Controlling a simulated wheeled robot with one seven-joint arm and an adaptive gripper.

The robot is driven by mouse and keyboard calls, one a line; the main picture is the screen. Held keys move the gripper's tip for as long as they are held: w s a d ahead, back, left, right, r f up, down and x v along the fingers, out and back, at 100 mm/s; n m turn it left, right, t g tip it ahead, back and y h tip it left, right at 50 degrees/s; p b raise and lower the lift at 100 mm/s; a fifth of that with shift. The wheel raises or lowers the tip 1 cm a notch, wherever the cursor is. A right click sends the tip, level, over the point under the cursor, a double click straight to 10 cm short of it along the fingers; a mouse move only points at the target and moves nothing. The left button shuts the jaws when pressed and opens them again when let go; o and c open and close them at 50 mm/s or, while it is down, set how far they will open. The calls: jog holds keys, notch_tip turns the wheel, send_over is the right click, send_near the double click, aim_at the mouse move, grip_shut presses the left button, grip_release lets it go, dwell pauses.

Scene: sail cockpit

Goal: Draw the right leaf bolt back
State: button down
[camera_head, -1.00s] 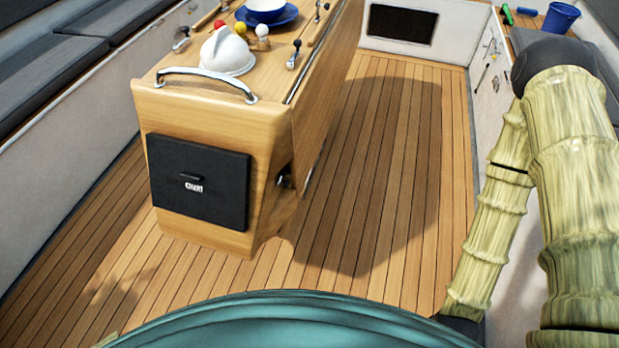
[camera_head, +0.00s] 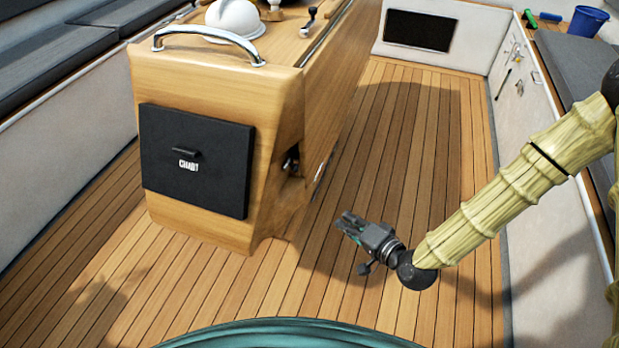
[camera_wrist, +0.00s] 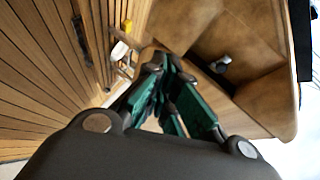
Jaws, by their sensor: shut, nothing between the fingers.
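The wooden table pedestal (camera_head: 285,105) stands left of centre, with a dark recess in its right side. A small metal fitting (camera_head: 291,160) sits in this recess; a grey metal piece on brown wood shows in the wrist view (camera_wrist: 220,64), perhaps the same one. On the tabletop's right edge is a chrome fitting with a dark knob (camera_head: 309,20). I cannot tell which of these is the right leaf bolt. My gripper (camera_head: 346,222) is shut and empty, low over the floor to the right of the pedestal, apart from it. In the wrist view its green-padded fingers (camera_wrist: 162,80) are together.
A chrome grab rail (camera_head: 208,38) and a white dome (camera_head: 235,18) are on the tabletop's near end. A black chart locker door (camera_head: 196,150) faces me. The plank floor (camera_head: 430,140) right of the pedestal is clear. A bench (camera_head: 578,70) runs along the right.

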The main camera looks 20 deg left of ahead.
aim_at(300, 155)
jog(key=w+a+r+t+y+b, duration=0.1)
jog(key=w+a+r+y+b, duration=0.2)
jog(key=r, duration=0.5)
jog(key=shift+w+a+m+t+y, duration=0.3)
jog(key=shift+w+a+y, duration=0.5)
jog(key=shift+a, duration=0.2)
jog(key=shift+a+f, duration=0.1)
jog(key=b+x, duration=0.1)
jog(key=x, duration=0.9)
jog(key=shift+f, duration=0.1)
